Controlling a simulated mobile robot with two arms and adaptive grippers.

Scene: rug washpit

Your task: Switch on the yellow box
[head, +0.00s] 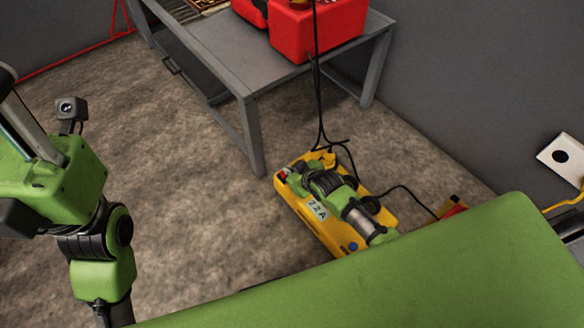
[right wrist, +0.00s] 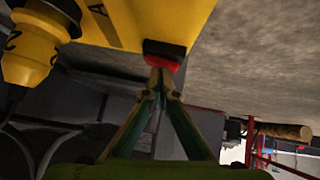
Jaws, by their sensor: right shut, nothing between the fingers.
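The yellow box (head: 311,222) lies on the floor below the bench, with a "22A" label on its side. A red switch (head: 283,173) sits at its far left end. In the right wrist view the red switch (right wrist: 163,56) stands out from the yellow box (right wrist: 165,18). My right gripper (head: 291,179) reaches over the box to that end, and my arm hides much of its top. In the right wrist view its shut, empty fingertips (right wrist: 161,80) are right at the red switch; I cannot tell whether they touch. My left arm is at the left, its fingers not visible.
A grey bench (head: 225,55) stands behind, with a red case (head: 318,28) on it. Black cables (head: 318,105) hang down to the box. A red and yellow item (head: 453,207) lies to the right by the wall, below a white socket plate (head: 562,157). The floor at left is clear.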

